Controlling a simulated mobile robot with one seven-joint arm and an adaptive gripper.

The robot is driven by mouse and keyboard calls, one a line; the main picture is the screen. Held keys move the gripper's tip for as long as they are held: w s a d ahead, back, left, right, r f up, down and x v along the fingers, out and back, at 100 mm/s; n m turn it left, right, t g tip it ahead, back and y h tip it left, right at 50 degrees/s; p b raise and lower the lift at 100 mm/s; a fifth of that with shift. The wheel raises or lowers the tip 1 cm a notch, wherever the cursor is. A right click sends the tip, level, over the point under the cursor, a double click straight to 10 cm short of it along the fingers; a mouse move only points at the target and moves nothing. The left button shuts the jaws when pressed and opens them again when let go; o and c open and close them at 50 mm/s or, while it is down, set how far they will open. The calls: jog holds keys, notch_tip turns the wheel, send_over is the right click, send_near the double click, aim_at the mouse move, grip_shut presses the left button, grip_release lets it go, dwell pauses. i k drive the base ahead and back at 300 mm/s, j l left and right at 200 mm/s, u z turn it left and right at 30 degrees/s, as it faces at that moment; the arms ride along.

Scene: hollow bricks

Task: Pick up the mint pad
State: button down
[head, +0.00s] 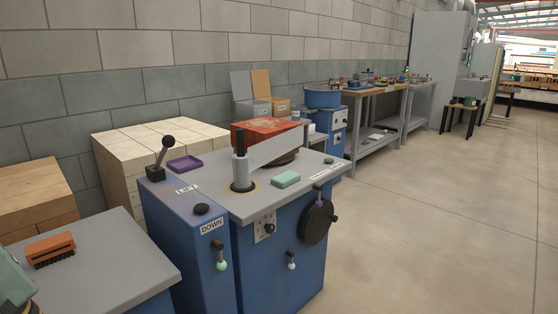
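The mint pad (285,179) is a small, pale green, rounded block. It lies flat on the grey top (268,204) of a blue machine (285,250), near the front edge and right of an upright dark post (240,165). Nothing covers it, and free grey surface shows around it. My gripper cannot be made out in the head view, so nothing is seen touching the pad.
A grey bar (275,148) and a red-orange box (262,131) stand behind the pad. A purple tray (185,164) and a black-knobbed lever (162,152) are to the left. A dark handwheel (317,221) sticks out below. Open floor (450,220) lies right.

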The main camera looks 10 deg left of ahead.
aim_at(284, 180)
jog(key=i+j+z, duration=0.25)
jog(key=i+j, duration=0.2)
jog(key=i+j+z, duration=0.3)
jog(key=i+j, duration=0.15)
jog(key=i, duration=0.35)
